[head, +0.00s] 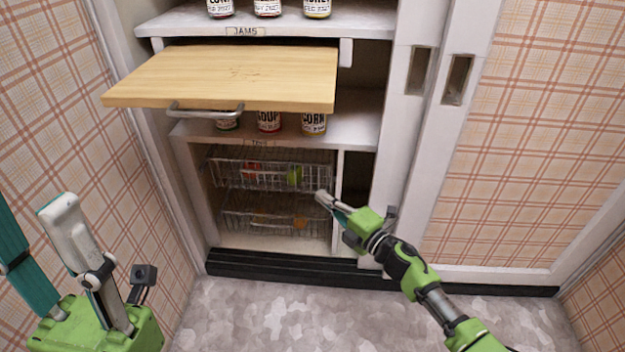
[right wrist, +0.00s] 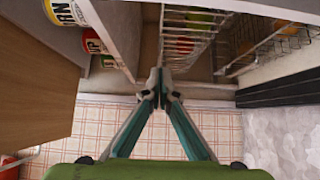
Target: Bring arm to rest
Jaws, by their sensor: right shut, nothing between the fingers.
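My right gripper (head: 323,198) reaches in from the lower right of the head view and points at the front of the wire baskets. In the right wrist view its two fingertips (right wrist: 158,86) meet with nothing between them. The upper wire basket (head: 270,174) holds red and green items. The lower wire basket (head: 265,222) holds orange items. Whether the fingertips touch a basket is unclear. My left gripper (head: 32,215) stands at the lower left, fingers raised and spread apart, with nothing seen between them.
A wooden board (head: 235,78) with a metal handle (head: 205,112) juts out above the baskets. Cans (head: 268,122) stand on the shelf below it, jars (head: 267,8) on top. Sliding doors (head: 438,130) stand right of the opening. The grey floor (head: 270,315) in front is clear.

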